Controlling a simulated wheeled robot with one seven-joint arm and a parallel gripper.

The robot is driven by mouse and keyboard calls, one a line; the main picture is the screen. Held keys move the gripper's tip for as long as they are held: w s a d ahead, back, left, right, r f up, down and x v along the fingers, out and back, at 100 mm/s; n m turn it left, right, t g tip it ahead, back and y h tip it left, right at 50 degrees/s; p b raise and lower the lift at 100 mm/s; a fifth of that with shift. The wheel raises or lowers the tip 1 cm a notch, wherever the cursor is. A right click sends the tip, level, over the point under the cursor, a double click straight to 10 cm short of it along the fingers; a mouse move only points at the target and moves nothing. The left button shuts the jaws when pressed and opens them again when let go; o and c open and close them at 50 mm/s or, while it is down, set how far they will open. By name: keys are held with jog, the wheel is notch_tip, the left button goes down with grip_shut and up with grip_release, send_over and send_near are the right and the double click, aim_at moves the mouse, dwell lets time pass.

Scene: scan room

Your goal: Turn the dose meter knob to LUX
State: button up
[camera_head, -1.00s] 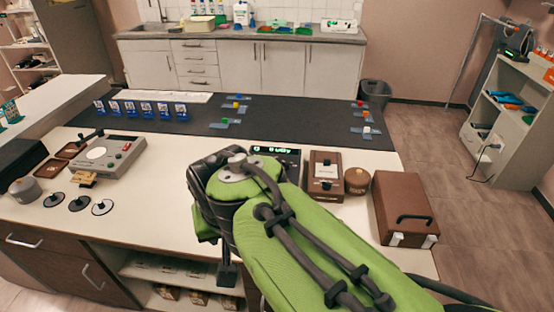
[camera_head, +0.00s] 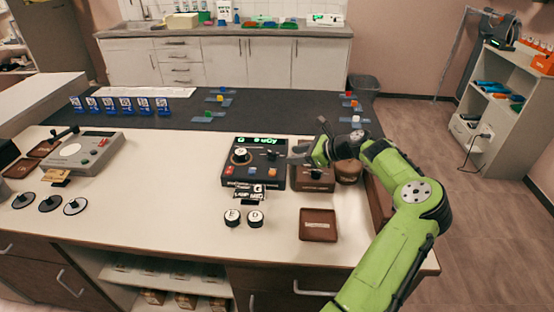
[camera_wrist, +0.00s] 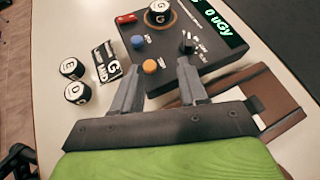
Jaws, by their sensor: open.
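The dose meter (camera_head: 235,180) is a dark box on the white counter with a green display reading uGy; it also shows in the wrist view (camera_wrist: 165,50). Its small black selector knob (camera_wrist: 187,45) has small white lettering beside it, too small to read. A larger knob with a white top marked G (camera_wrist: 158,10) sits at the meter's other side. My gripper (camera_wrist: 160,68) is open and empty at the meter's edge, its fingertips apart, with the orange button (camera_wrist: 150,66) showing between them. In the head view my gripper (camera_head: 295,154) is at the meter's right side.
A brown box (camera_head: 313,180) stands right of the meter, partly under my arm. A brown tray (camera_head: 318,226), two lettered black caps (camera_head: 243,217) and a label plate (camera_head: 249,193) lie in front.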

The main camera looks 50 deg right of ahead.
aim_at(275, 153)
jog(key=s+d+m, duration=0.1)
jog(key=s+d+m+t, duration=0.1)
jog(key=d, duration=0.1)
jog(key=s+d+f+m+h, duration=0.1)
jog(key=shift+s+d+t, duration=0.15)
jog(key=shift+d+t, duration=0.15)
jog(key=shift+d, duration=0.05)
jog(key=b+x, duration=0.3)
jog(key=x, duration=1.2)
jog(key=shift+w+f, duration=0.15)
jog(key=shift+w, duration=0.2)
jog(key=shift+c, duration=0.4)
jog(key=c, duration=0.6)
